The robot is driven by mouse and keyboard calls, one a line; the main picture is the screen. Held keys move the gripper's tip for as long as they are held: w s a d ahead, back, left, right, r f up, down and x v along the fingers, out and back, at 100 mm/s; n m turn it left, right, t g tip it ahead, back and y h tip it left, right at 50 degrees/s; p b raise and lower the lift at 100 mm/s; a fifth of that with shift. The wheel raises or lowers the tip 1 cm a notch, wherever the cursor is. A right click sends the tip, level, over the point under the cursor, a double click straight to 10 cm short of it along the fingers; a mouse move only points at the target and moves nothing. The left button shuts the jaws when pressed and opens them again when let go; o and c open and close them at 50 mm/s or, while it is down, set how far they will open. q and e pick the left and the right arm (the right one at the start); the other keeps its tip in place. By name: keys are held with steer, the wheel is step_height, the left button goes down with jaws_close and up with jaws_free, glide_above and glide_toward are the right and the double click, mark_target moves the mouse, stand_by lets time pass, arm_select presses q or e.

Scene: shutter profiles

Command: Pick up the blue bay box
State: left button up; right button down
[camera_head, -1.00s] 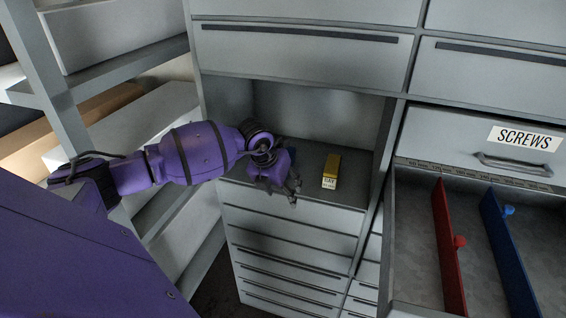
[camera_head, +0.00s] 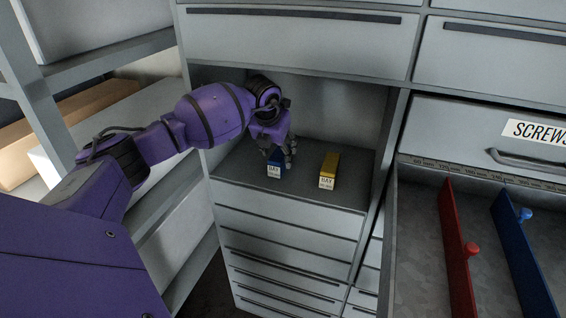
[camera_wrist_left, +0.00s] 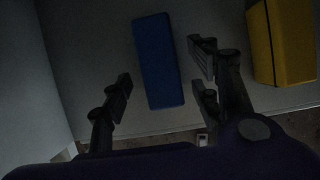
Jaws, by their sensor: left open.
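The blue bay box (camera_head: 274,170) stands on the shelf of the open cabinet bay, with a white label on its front. My left gripper (camera_head: 281,150) is right above and behind it and partly hides it. In the left wrist view the blue box (camera_wrist_left: 158,62) lies ahead between the two open fingers (camera_wrist_left: 160,92) of my left gripper. Gaps show between the box and both fingers, so nothing is held. My right gripper is not in view.
A yellow bay box (camera_head: 329,170) stands just right of the blue one; it also shows in the left wrist view (camera_wrist_left: 284,42), close to the right finger. The bay's side walls enclose the shelf (camera_head: 345,192). An open screws drawer (camera_head: 418,240) with red and blue dividers juts out at right.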

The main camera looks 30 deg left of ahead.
mark_target(279, 153)
arm_select(q)
steer(key=b+x, duration=0.1)
steer(key=x, duration=0.3)
steer(key=shift+w+r+b, duration=0.1)
steer(key=shift+w+b, duration=0.2)
steer(key=shift+b, duration=0.1)
steer(key=shift+r, duration=0.25)
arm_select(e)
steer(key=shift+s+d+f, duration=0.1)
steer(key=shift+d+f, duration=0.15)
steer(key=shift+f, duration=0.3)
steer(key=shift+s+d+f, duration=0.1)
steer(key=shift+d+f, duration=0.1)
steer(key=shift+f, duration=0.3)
arm_select(q)
steer(key=shift+f, duration=0.1)
steer(key=shift+f, duration=0.2)
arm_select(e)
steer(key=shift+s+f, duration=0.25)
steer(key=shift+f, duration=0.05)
arm_select(q)
steer(key=shift+c, duration=0.2)
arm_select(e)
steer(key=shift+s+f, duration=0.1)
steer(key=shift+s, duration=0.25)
